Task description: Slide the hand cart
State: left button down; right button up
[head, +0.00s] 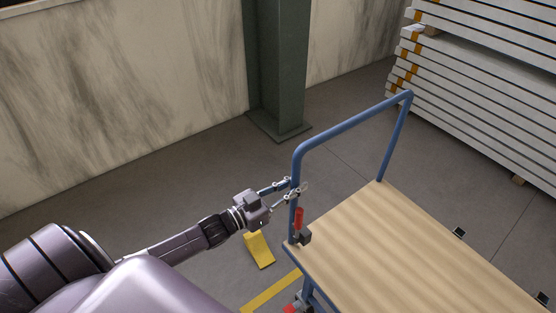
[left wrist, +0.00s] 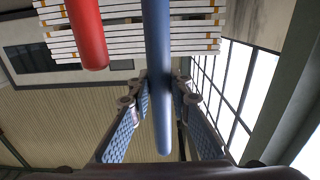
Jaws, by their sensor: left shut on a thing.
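The hand cart has a blue tubular handle (head: 350,125) and a flat light-wood deck (head: 400,245), at the right of the head view. My left gripper (head: 292,189) is at the near-left upright of the handle and shut on it. In the left wrist view the blue upright (left wrist: 156,70) runs down between the two fingers of my left gripper (left wrist: 160,115). A red-handled clamp (head: 299,218) sits at the deck corner below the gripper; a red handle (left wrist: 87,35) also shows in the left wrist view. My right gripper is not in view.
A dark green column (head: 278,65) stands by the marble-like wall (head: 130,90) behind the cart. Stacked white panels (head: 490,85) fill the back right. Grey floor is clear between the cart and the wall.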

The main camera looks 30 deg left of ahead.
pick_arm(q)
jog(key=d, duration=0.1)
jog(key=s+d+p, duration=0.1)
jog(key=shift+s+d, duration=0.1)
jog(key=shift+d, duration=0.25)
jog(key=c, duration=1.8)
grip_release()
jog(key=shift+d, duration=0.1)
jog(key=shift+o, duration=0.2)
jog(key=v, duration=1.2)
